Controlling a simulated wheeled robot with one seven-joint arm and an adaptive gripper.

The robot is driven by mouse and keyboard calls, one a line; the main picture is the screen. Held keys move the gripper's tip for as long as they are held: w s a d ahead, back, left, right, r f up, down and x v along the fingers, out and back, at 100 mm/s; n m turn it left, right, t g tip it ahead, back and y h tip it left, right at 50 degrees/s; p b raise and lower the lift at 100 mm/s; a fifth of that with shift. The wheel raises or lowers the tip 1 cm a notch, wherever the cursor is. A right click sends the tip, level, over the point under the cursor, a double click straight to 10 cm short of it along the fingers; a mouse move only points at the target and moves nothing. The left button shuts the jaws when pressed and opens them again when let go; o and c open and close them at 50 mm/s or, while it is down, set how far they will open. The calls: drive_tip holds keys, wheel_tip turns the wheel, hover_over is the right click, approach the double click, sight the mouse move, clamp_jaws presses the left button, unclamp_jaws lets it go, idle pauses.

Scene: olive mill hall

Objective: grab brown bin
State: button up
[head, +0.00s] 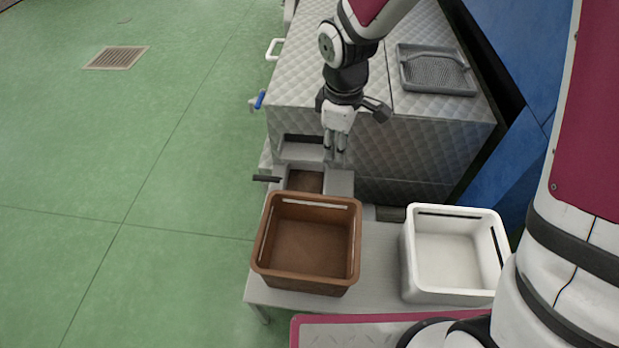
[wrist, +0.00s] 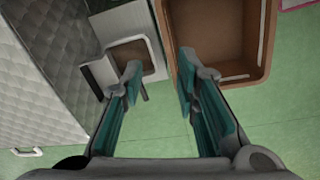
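The brown bin (head: 308,245) is an open, empty rectangular tub with slots near its rim. It stands upright on a low grey bench in the head view, left of a white bin. My gripper (head: 335,148) is above and behind the brown bin, pointing down, apart from it. In the wrist view the brown bin (wrist: 225,45) shows at the top, right of centre, cut off by the frame edge. There my gripper (wrist: 158,82) has its two fingers spread with nothing between them. The right fingertip overlaps the bin's near corner in the picture.
The white bin (head: 452,255) stands on the bench (head: 378,285) to the right. A quilted metal machine (head: 420,150) with a grey tray (head: 436,70) on top is behind, with a chute (head: 305,180) and dark handle (head: 266,179) at its front. Green floor (head: 130,190) is clear at left.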

sight(315, 198)
drive_tip(key=a+f+n+b, duration=0.1)
drive_tip(key=f, duration=0.3)
drive_tip(key=a+f+n+b, duration=0.1)
drive_tip(key=a+f, duration=0.1)
drive_tip(key=f, duration=0.3)
drive_tip(key=w+a+f+g+b, duration=0.1)
drive_tip(key=f+b, duration=0.1)
drive_tip(key=f, duration=0.3)
drive_tip(key=shift+w+a+f+n, duration=0.1)
drive_tip(key=shift+a+f+n, duration=0.1)
drive_tip(key=shift+a+n, duration=0.2)
wheel_tip(315, 198, down, 7)
drive_tip(key=shift+r+b, duration=0.1)
drive_tip(key=shift+b, duration=1.05)
drive_tip(key=shift+f+b, duration=1.2)
drive_tip(key=shift+f, duration=2.1)
clamp_jaws()
